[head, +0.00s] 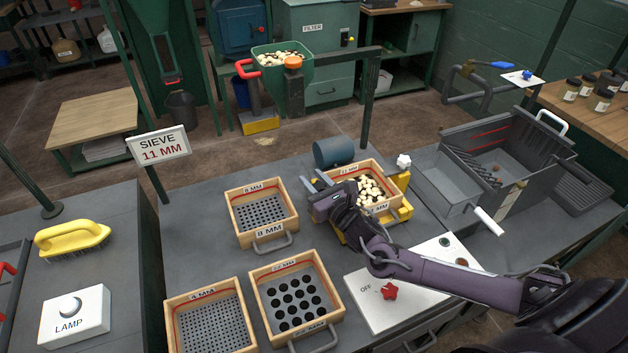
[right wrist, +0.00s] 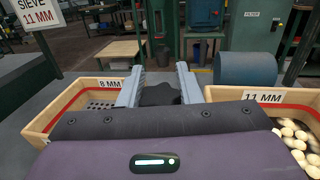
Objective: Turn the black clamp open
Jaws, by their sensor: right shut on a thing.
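My right gripper (head: 316,181) reaches in from the right across the 11 mm sieve to its left side. In the right wrist view its two grey fingers (right wrist: 158,88) are shut on the black clamp (right wrist: 160,94), a dark lobed knob between them. In the head view the clamp is hidden behind the gripper, so its turn angle cannot be told. The 11 mm sieve (head: 343,171) is a wooden frame with pale pieces in it. It sits on a yellow base (head: 404,213) with a white knob (head: 403,161) at its right. My left gripper is not in view.
The 8 mm sieve (head: 236,219) lies just left of the gripper. Two more sieves lie in front, one with large holes (head: 336,306). A white panel with a red knob (head: 389,291) is below my arm.

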